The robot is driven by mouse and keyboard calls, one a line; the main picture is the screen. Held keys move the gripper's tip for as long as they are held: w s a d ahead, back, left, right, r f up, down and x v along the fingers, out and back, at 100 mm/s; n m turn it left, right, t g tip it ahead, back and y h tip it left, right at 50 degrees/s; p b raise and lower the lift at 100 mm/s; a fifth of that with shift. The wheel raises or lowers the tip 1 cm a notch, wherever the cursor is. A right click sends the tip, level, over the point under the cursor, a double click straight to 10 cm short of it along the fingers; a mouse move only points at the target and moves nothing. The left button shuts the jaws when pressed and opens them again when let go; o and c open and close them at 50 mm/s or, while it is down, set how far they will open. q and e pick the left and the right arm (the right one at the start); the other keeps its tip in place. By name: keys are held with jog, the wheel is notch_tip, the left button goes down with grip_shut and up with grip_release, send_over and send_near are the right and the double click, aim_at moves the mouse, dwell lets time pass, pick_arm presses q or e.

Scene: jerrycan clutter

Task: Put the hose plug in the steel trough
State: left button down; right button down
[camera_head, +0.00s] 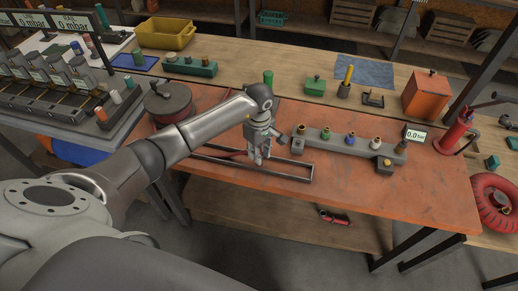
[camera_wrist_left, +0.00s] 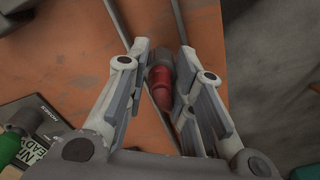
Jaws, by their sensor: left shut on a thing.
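My left gripper (camera_head: 258,158) is over the orange workbench, pointing down. In the left wrist view its fingers (camera_wrist_left: 162,58) are shut on a red plug with a dark end, which looks like the hose plug (camera_wrist_left: 160,84). The head view does not show the plug clearly. A long, narrow steel frame, apparently the steel trough (camera_head: 290,177), lies on the bench under and around the gripper. Its grey rails pass below the plug in the left wrist view. I cannot tell how high the plug is above it. My right gripper is not in view.
A grey block with coloured fittings (camera_head: 350,146) stands just right of the gripper. A dark red round reel (camera_head: 168,102) is to the left. A gauge display (camera_head: 415,135) and a red pump (camera_head: 455,132) stand at the right. The bench's front right is clear.

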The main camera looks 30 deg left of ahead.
pick_arm(q)
jog(key=shift+f, duration=0.15)
jog(key=c, duration=1.3)
grip_release()
jog(key=shift+o, duration=0.2)
jog(key=shift+r, duration=0.3)
notch_tip(320, 180, up, 11)
jog(key=b, duration=0.3)
jog(key=shift+f, duration=0.2)
jog(key=shift+r, duration=0.6)
